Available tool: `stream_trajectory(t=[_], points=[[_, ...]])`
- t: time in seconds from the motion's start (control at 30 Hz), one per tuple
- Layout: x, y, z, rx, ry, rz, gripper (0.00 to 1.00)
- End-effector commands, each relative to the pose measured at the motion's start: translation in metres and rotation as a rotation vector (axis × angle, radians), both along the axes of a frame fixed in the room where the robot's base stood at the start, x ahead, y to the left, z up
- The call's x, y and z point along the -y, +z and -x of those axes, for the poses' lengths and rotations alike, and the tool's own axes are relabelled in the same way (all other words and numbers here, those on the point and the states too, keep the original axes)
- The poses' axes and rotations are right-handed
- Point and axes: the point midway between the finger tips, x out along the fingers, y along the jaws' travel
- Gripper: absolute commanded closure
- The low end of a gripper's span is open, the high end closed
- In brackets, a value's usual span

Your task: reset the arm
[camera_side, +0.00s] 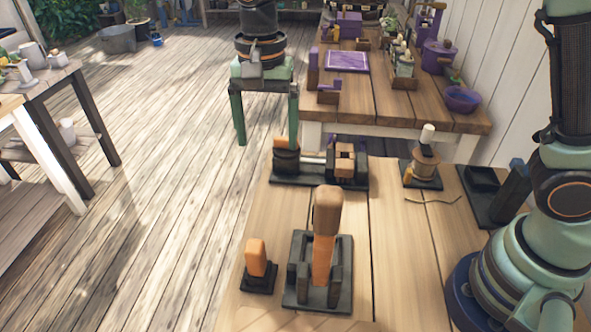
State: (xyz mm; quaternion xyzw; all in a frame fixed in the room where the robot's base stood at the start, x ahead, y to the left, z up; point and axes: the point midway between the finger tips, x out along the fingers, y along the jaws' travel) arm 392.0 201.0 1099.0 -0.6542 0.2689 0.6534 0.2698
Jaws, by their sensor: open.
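My gripper (267,143) hangs down from the top edge, left of centre, with its two green fingers wide apart and nothing between them. Its right fingertip appears just above a dark round holder (286,160) with an orange block, on a dark base; whether they touch is unclear. A dark cubby (347,172) with small wooden pieces shares that base. In front, a large orange-brown piece (325,235) stands upright in a dark slotted stand (303,287). A smaller orange block (256,257) stands on a dark base to its left.
A wooden spool-like piece with a white top (424,160) stands at centre right, by a thin cord (432,200). A dark holder (487,182) is near my arm. The back table (400,118) carries purple items and a bowl (462,99). The front tabletop's middle (395,260) is clear.

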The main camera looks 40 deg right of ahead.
Motion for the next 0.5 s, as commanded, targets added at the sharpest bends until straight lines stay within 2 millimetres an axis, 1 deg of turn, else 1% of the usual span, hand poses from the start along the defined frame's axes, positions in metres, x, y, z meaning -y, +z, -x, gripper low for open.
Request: stream_trajectory(t=[0.07,0.17,0.33,0.5], points=[[0.007,0.004,0.001,0.011,0.013,-0.006,0.10],[0.024,0.016,0.004,0.045,0.062,-0.018,0.10],[0.071,0.039,0.019,0.141,0.209,-0.032,0.10],[0.117,0.053,0.041,0.246,0.367,-0.012,0.10]])
